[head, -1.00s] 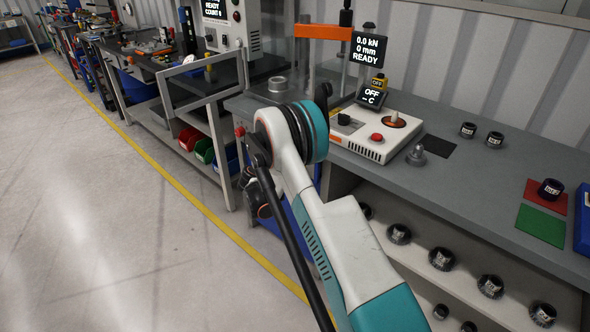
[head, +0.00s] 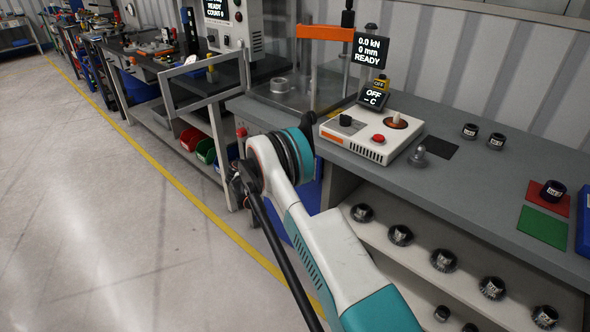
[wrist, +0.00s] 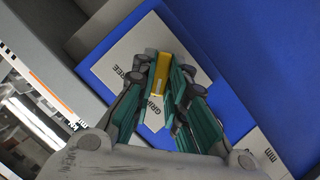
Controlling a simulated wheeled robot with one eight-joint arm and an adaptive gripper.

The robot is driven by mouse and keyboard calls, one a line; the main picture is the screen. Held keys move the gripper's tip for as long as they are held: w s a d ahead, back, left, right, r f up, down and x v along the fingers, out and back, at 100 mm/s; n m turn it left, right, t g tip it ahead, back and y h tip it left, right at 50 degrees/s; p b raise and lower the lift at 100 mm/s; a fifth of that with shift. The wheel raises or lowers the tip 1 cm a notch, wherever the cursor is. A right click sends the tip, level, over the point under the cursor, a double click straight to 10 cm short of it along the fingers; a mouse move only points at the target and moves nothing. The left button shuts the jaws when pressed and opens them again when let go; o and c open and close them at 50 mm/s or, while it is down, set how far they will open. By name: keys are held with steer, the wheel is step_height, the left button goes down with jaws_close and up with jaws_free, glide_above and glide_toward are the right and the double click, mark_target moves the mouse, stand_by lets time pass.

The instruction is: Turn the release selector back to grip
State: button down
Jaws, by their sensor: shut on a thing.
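The release selector (wrist: 160,78) is a yellow lever in the wrist view. It sits on a light plate (wrist: 112,66) printed with GRIP and FREE, fixed to a blue panel (wrist: 235,60). My gripper (wrist: 163,66) has its teal and grey fingers on either side of the yellow lever and is shut on it. The fingers cover part of the lever and plate, so I cannot tell exactly which word it points to. In the head view my arm reaches down in front of the bench, and my gripper and the selector are hidden there.
A white control box (head: 372,136) with a red button stands on the grey bench (head: 470,185). A display (head: 368,46) reads 0.0 kN, 0 mm, READY. Several dark rings lie on the shelf (head: 395,250) below. Floor left of the yellow line (head: 190,192) is clear.

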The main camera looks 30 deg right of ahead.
steer(key=shift+d+n, duration=0.2)
steer(key=shift+n, duration=0.2)
steer(key=c, duration=1.6)
jaws_free()
steer(key=shift+f+g, duration=0.1)
steer(key=shift+g, duration=0.2)
steer(key=v, duration=1.2)
